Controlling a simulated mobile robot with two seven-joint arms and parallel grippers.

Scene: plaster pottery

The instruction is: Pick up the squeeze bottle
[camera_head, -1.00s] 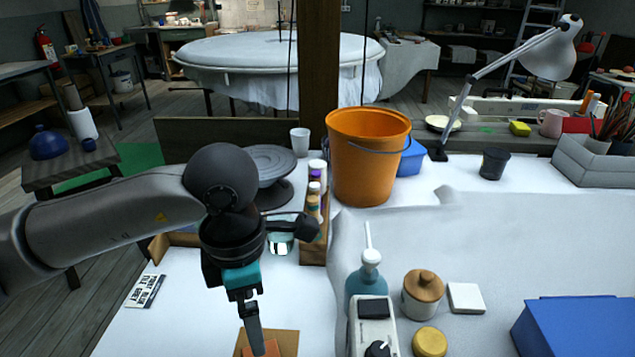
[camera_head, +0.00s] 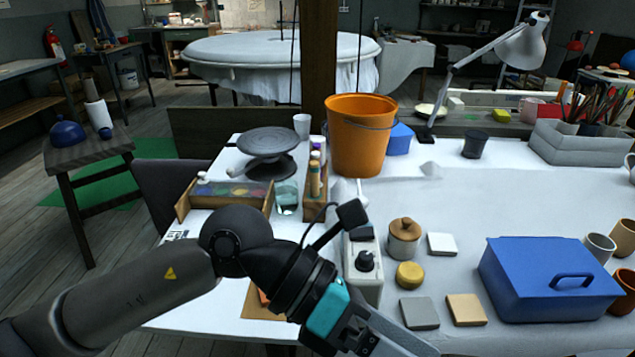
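The squeeze bottle, teal with a thin white nozzle in the earlier view, is almost wholly hidden now behind my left wrist. Only what looks like its pale nozzle tip (camera_head: 360,187) shows above the wrist, in front of the orange bucket. My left gripper (camera_head: 395,345) reaches in low at the front and points down to the right. Its fingertips run toward the bottom edge, so I cannot see whether they are open or shut. My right gripper is not in view.
A grey control box with a knob (camera_head: 366,261) stands beside my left wrist. An orange bucket (camera_head: 357,140) and wooden bottle rack (camera_head: 315,205) stand behind.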

